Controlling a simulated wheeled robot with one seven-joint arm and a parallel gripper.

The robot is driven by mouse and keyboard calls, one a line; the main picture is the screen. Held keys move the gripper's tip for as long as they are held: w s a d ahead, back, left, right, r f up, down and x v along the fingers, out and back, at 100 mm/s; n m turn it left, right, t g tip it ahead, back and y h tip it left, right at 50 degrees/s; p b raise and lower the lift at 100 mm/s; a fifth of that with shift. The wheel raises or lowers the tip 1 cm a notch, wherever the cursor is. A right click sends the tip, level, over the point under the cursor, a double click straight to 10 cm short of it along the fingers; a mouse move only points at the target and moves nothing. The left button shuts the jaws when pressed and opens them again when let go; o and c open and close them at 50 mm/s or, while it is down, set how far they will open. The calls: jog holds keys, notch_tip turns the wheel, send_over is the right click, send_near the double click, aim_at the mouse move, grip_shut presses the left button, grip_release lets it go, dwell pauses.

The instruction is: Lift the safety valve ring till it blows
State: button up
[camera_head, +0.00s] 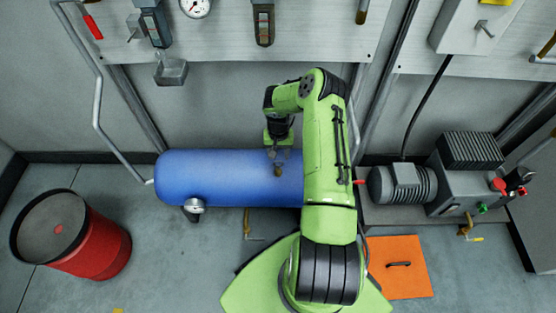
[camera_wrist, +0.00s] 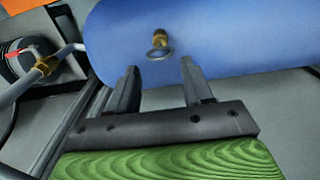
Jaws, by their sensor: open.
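The safety valve (camera_wrist: 158,37) is a small brass fitting on the blue tank (camera_wrist: 215,35) in the wrist view. Its grey metal ring (camera_wrist: 159,54) hangs at the end nearest my gripper. My gripper (camera_wrist: 159,66) is open, with one dark finger on each side below the ring. The ring appears just beyond the fingertips, in line with the gap; I see no contact. In the head view, my gripper (camera_head: 278,147) is above the blue tank (camera_head: 220,175), and a small brass fitting (camera_head: 277,170) shows close to it. My arm hides the tank's right end.
A red drum (camera_head: 95,245) stands at the left, and a grey pump with motor (camera_head: 402,185) at the right. A pipe with a brass valve (camera_wrist: 45,66) runs left of the tank in the wrist view. An orange panel with a handle (camera_head: 400,275) lies on the floor.

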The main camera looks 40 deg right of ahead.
notch_tip(320, 180, down, 3)
jog(key=shift+r+b, duration=0.1)
jog(key=shift+b, duration=0.2)
grip_shut()
